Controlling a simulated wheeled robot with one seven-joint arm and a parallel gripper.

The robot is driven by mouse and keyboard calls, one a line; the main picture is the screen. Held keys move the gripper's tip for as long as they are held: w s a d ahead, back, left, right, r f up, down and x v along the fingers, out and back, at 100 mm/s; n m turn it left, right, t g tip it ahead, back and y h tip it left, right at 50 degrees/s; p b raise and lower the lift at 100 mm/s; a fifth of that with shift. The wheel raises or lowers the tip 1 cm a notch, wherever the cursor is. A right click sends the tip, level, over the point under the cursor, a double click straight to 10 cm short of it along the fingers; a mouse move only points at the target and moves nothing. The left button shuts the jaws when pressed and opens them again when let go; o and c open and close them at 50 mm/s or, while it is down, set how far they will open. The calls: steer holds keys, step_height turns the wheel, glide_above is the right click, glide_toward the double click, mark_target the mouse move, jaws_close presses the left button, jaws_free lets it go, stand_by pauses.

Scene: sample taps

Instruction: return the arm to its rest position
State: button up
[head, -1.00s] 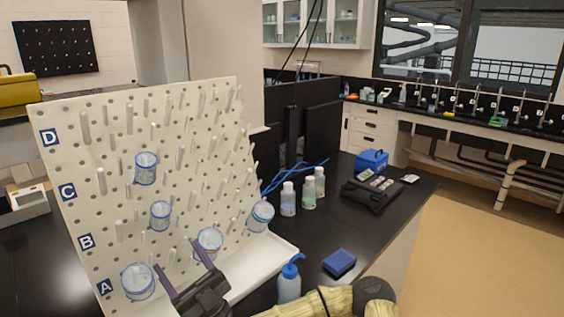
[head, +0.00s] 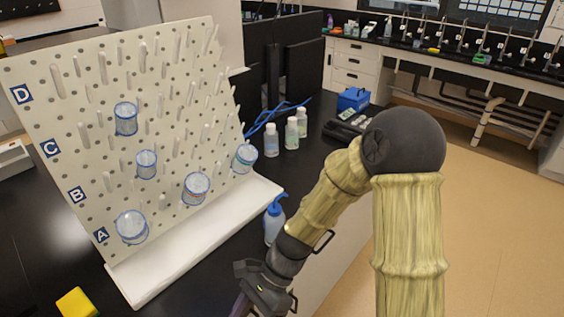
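My arm (head: 408,220) reaches up from the bottom right, bends at a dark joint, and slopes down to the left. My gripper (head: 240,305) is at the bottom middle, in front of the pegboard's tray edge. Its fingers run off the bottom of the picture, so I cannot see whether they are apart or hold anything. The white pegboard (head: 75,135) stands on the left, with rows marked A to D. Several clear blue-rimmed cups hang on its pegs, among them one high up (head: 125,119) and one by row A (head: 131,227).
A blue-capped wash bottle (head: 274,220) stands just behind my forearm. Several small bottles (head: 292,134), a blue box (head: 353,99) and a dark device stand further back on the black bench. A yellow block (head: 76,303) lies at the bottom left. Open floor (head: 500,220) is at the right.

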steer(key=w+d+r+n+t+h, duration=0.2)
steer(key=d+r+n+t, duration=0.1)
steer(key=d, duration=0.4)
steer(key=w+d+r+n+t+h+p, duration=0.1)
steer(key=w+d+r+n+t+h, duration=0.1)
steer(key=d, duration=0.6)
steer(key=w+d+r+n+t+h+p, duration=0.1)
steer(key=w+d+r+n+t+h, duration=0.1)
steer(key=d+n, duration=0.4)
steer(key=shift+w+d+r+t, duration=0.7)
steer(key=shift+r+t, duration=0.25)
steer(key=shift+t, duration=0.25)
steer(key=shift+s, duration=0.1)
